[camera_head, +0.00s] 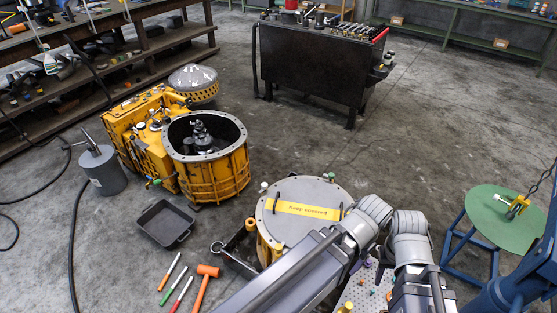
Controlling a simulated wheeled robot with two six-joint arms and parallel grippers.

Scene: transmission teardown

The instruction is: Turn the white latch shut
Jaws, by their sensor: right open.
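A round yellow housing (268,250) with a grey lid stands at the bottom middle, a yellow label (303,209) across its top. I cannot tell which part, if any, is the white latch. My grey arm covers the lid's right side. My right gripper (421,298) is at the bottom edge, pointing down, right of the housing and apart from it; it is open, and its fingertips are hardly visible. My left gripper is not in view.
A perforated plate (366,295) with small coloured parts lies beside my right gripper. An open yellow housing (240,172), a black tray (165,224), an orange mallet (205,285) and pens are at left. A round green table (505,218) stands right. The middle floor is clear.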

